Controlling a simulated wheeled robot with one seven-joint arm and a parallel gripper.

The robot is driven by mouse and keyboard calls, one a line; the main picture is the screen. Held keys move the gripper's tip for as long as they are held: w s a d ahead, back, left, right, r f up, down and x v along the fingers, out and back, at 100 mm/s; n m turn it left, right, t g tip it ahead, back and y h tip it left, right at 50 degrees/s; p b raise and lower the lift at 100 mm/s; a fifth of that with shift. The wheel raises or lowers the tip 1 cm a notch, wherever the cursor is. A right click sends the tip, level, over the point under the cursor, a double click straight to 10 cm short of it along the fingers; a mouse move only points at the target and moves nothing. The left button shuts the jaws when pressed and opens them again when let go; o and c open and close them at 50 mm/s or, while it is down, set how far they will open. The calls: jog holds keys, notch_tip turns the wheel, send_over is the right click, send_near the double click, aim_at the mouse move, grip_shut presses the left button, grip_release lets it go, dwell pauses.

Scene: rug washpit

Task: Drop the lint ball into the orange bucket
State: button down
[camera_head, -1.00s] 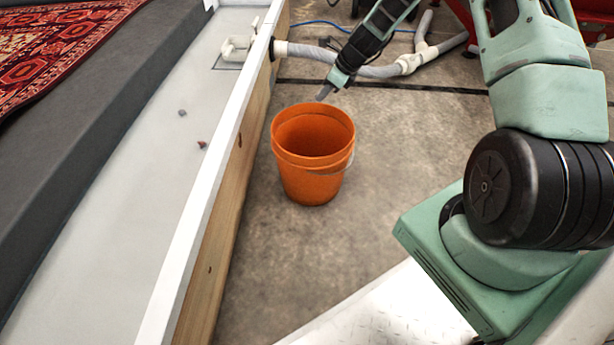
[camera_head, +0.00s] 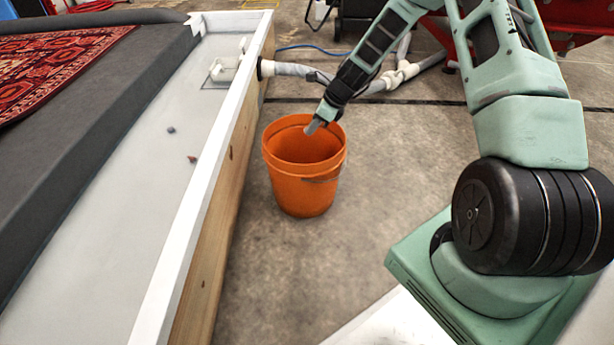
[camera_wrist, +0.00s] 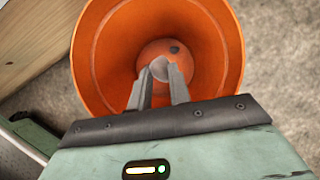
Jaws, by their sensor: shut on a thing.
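The orange bucket (camera_head: 303,190) stands upright on the floor beside the pit's wooden wall. My gripper (camera_head: 313,127) points down over the bucket's far rim in the head view. In the wrist view, the gripper (camera_wrist: 159,74) is above the bucket's opening (camera_wrist: 95,60), its fingers closed on a small pale grey lump, the lint ball (camera_wrist: 160,67). The fingers partly hide the ball, and it is too small to make out in the head view. A small dark spot or lump (camera_wrist: 174,49) shows on the bucket's bottom.
The pit (camera_head: 115,200) on the left holds a small dark lump (camera_head: 171,129) and a reddish-brown bit (camera_head: 193,158). A red patterned rug (camera_head: 55,65) lies beyond.

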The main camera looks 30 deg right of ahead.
jog(key=shift+f, duration=0.1)
jog(key=c, duration=1.2)
grip_release()
jog(key=p+v, duration=0.9)
jog(key=v, duration=0.8)
jog(key=shift+r, duration=0.2)
